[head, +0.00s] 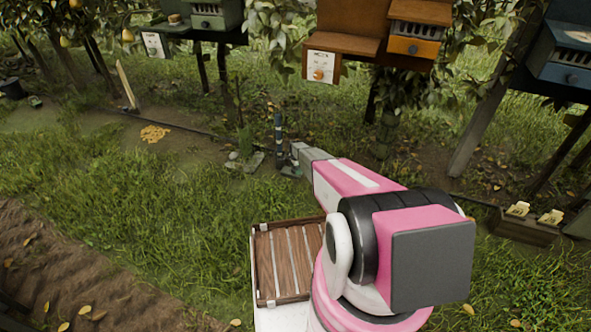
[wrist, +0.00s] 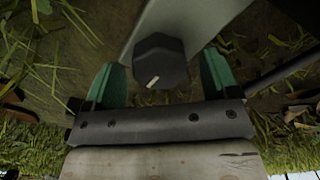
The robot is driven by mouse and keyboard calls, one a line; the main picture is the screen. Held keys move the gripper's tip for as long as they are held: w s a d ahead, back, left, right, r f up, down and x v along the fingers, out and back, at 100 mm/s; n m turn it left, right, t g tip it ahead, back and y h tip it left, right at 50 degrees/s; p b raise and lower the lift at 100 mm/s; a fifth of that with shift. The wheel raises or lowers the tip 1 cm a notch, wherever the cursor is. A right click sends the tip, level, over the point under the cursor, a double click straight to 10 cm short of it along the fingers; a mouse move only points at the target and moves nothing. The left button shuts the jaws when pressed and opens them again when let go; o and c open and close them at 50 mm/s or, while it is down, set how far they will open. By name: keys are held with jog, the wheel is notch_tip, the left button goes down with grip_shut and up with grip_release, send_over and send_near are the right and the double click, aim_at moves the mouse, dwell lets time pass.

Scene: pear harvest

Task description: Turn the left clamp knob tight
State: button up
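In the wrist view a dark, many-sided knob (wrist: 158,60) with a short pale mark on its face sits between the two green fingers of my gripper (wrist: 160,75). A strip of background shows between the knob and each finger, so the fingers look open around it and not closed on it. A grey bar lies behind the knob. In the head view my gripper (head: 291,168) is low, beside a dark upright post (head: 278,130) with pale bands. The knob is too small or hidden to make out there, and I cannot tell a second knob.
A thin dark pipe (head: 190,128) runs along the ground towards the post. Stones (head: 245,160) lie left of the post. A wooden crate (head: 280,301) stands near my arm. Orange (head: 412,47) and blue (head: 567,72) boxes stand behind. Grass at left is open.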

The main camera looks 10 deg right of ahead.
jog(key=shift+r, duration=0.1)
notch_tip(320, 180, up, 11)
jog(key=shift+f, duration=0.2)
dwell(0.5)
jog(key=s+r+n, duration=0.5)
jog(key=s+r, duration=0.8)
jog(key=s, duration=0.4)
jog(key=s+a+r+n, duration=0.1)
jog(key=s+r+n, duration=0.4)
jog(key=s+r, duration=0.8)
jog(key=s+a+r+n, duration=0.1)
jog(key=s+r+n, duration=0.4)
jog(key=s+r, duration=0.8)
jog(key=s, duration=0.8)
jog(key=shift+a+r, duration=0.25)
jog(key=shift+r, duration=0.1)
